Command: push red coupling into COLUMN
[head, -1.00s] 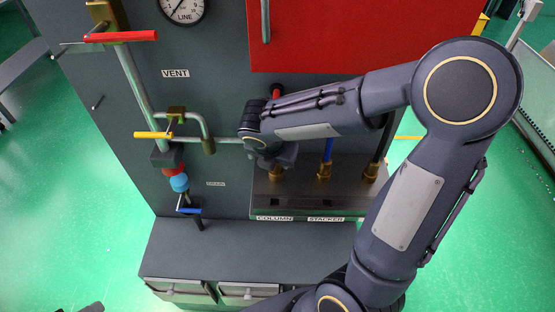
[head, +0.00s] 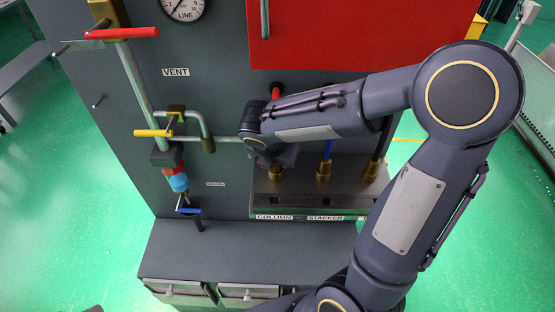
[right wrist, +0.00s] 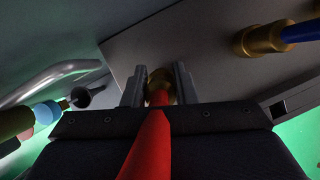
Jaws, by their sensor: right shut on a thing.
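My right gripper (right wrist: 159,88) is shut on the red coupling, a brass fitting (right wrist: 160,84) on the end of a red hose (right wrist: 150,143). In the head view my right arm reaches in front of the panel, and the gripper points down over the COLUMN label (head: 274,218). A brass piece (head: 275,172) shows just below the gripper at the manifold block (head: 259,200). My wrist hides most of the red hose; a short red part (head: 276,92) shows above it. I cannot tell how deep the coupling sits in COLUMN. My left gripper is not in view.
To the right stands a brass fitting (head: 323,171) with a blue hose (head: 327,149), above the STACKER label (head: 325,218). Another brass fitting (head: 370,171) is farther right. Valve pipes with a yellow handle (head: 153,133) and a blue handle (head: 189,211) are left. The ledge (head: 240,250) is clear.

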